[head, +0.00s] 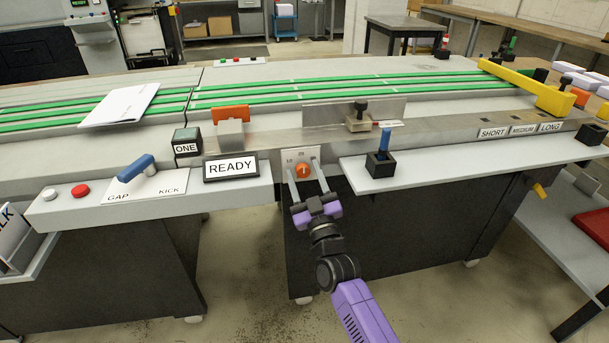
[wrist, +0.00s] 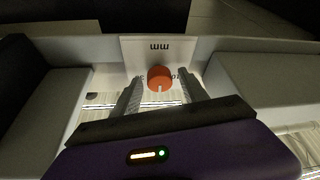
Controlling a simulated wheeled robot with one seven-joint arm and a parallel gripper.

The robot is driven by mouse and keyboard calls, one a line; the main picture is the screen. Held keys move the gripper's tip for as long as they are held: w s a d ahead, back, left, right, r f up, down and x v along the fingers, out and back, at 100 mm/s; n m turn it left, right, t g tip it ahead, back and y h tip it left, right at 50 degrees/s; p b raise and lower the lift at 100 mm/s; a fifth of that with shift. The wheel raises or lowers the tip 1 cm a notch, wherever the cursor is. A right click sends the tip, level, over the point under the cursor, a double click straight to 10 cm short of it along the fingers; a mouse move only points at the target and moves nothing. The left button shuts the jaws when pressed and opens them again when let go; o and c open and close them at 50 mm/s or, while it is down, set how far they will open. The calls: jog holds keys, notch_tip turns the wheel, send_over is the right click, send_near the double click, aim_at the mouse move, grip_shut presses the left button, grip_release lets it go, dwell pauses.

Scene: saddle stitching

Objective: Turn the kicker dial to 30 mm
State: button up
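The kicker dial is a round orange knob (head: 302,170) on a white plate on the machine's front, below the rail. It also shows in the wrist view (wrist: 159,78), which sees the plate upside down. Its pale mark points down in the wrist view, toward the 20 side at the top of the plate. In the head view the 10 is at upper left and the 20 at the top; the 30 side is partly hidden by a finger. My gripper (head: 304,176) is open, its fingers on either side of the knob with visible gaps.
A GAP/KICK lever (head: 137,168) and a red button (head: 80,190) are further left. Floor in front is clear.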

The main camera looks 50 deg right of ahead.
grip_shut()
jog(key=shift+r+m+p, duration=0.15)
jog(key=shift+m+p, duration=0.15)
jog(key=shift+p, duration=0.1)
jog(key=shift+a+m+g+h+p, duration=0.1)
jog(key=shift+m+g+h+p, duration=0.2)
jog(key=shift+m+h+p, duration=0.35)
jog(key=m+h+p, duration=0.1)
jog(key=m, duration=0.1)
jog(key=m+g+h+p, duration=0.1)
jog(key=m+p, duration=0.1)
jog(key=m, duration=0.1)
jog(key=shift+w+g, duration=0.1)
jog(key=shift+g, duration=0.2)
jog(key=m+g+p, duration=0.1)
jog(key=m, duration=0.1)
jog(key=m+h+p, duration=0.1)
jog(key=m, duration=0.2)
jog(key=shift+g, duration=0.4)
jog(key=shift+m+g+h+p, duration=0.35)
jog(key=shift+m+g+p, duration=0.2)
jog(key=shift+m, duration=0.75)
jog(key=shift+m+g+h+p, duration=0.3)
jog(key=shift+m+g+p, duration=0.25)
jog(key=shift+m, duration=0.7)
